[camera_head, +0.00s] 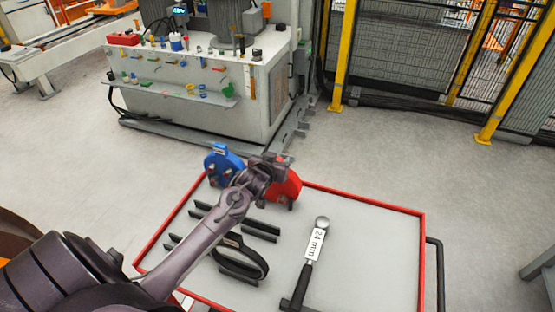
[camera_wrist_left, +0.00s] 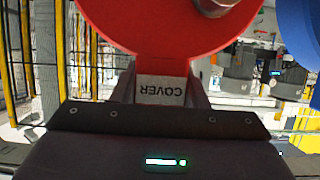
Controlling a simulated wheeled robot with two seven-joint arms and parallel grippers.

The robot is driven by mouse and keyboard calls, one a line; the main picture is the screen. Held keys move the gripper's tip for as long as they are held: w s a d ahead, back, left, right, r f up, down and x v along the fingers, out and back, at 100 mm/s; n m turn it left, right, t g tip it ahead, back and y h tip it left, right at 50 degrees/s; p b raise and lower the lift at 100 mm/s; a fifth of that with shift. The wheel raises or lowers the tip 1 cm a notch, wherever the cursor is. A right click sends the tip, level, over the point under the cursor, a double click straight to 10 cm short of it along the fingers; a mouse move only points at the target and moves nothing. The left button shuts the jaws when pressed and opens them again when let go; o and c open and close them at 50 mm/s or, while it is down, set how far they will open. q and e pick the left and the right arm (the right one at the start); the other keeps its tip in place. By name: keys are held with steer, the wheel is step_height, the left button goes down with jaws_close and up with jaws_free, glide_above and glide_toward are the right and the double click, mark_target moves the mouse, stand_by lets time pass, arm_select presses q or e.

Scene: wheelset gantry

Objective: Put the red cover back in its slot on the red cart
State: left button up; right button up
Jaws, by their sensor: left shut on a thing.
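The red cover (camera_head: 290,188) is a round red disc near the back edge of the red cart (camera_head: 375,245). My left gripper (camera_head: 268,170) is shut on it. In the left wrist view the red cover (camera_wrist_left: 160,25) stands between the fingers, with its tab labelled COVER upside down. The arm and gripper hide part of the cover in the head view. I cannot tell whether its lower edge touches the cart. A blue cover (camera_head: 222,163) stands upright just left of it, and it also shows in the left wrist view (camera_wrist_left: 303,30). My right gripper is not in view.
Black slotted holders (camera_head: 262,229) and a black loop-shaped part (camera_head: 240,262) lie on the cart. A wrench marked 24 mm (camera_head: 312,250) lies to their right. The cart's right side is clear. A grey machine bench (camera_head: 195,105) stands behind.

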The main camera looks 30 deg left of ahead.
arm_select(q)
steer(key=shift+f, duration=0.1)
steer(key=o, duration=1.1)
steer(key=shift+o, duration=0.2)
steer(key=shift+f, duration=0.1)
steer(key=p+v, duration=0.5)
steer(key=v, duration=0.3)
steer(key=shift+f, duration=0.1)
